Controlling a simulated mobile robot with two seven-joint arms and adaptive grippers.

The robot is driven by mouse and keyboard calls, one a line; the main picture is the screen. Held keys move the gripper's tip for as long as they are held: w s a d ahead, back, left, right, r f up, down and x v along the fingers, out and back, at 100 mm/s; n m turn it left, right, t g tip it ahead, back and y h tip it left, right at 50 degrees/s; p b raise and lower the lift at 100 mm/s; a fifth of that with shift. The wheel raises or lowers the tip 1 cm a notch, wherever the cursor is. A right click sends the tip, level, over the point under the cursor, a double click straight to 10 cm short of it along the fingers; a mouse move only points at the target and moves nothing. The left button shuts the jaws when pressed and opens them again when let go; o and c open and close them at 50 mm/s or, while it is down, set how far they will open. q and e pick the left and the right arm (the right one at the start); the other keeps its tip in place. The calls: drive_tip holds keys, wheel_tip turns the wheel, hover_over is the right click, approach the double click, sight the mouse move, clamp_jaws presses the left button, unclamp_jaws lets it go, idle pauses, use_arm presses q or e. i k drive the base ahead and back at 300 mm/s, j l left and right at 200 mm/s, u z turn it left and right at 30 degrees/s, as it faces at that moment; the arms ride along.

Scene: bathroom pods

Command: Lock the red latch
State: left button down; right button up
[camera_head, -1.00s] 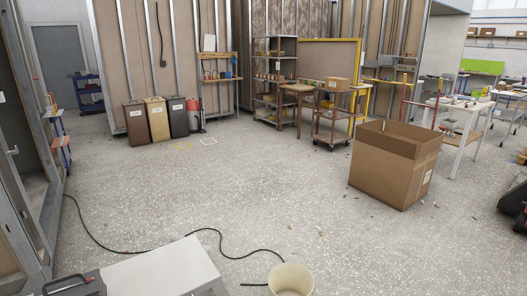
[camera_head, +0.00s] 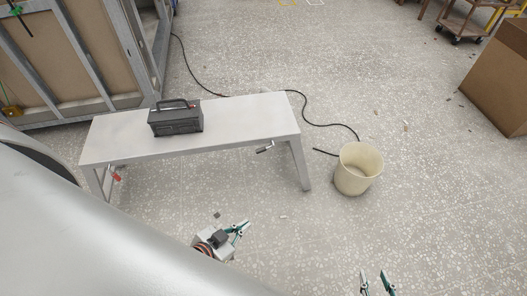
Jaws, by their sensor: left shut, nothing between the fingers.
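A small red latch (camera_head: 116,177) shows under the left end of a light grey bench (camera_head: 240,111), beside its left leg. It is small and partly hidden, so its exact position cannot be told. A second, dark latch-like handle (camera_head: 265,147) sticks out under the right part of the bench's front edge. My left gripper (camera_head: 242,227), with green fingers, is shut and empty in front of the bench, to the right of the red latch and apart from it. My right gripper (camera_head: 376,281) is at the bottom edge, its two fingers apart, with nothing visible between them.
A black toolbox (camera_head: 175,119) stands on the bench. A cream bucket (camera_head: 358,170) stands on the floor to its right, near a black cable (camera_head: 312,124). A metal-framed wall (camera_head: 75,55) is behind left. A cardboard box (camera_head: 501,80) is at right. The floor between is mostly clear.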

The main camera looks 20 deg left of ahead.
sight(115, 176)
drive_tip(key=u, duration=1.75)
drive_tip(key=i+j+u, duration=0.4)
drive_tip(key=i+l+u, duration=0.1)
drive_tip(key=u, duration=0.25)
drive_tip(key=i+l+u, duration=0.1)
drive_tip(key=l+u, duration=0.3)
drive_tip(key=j, duration=0.1)
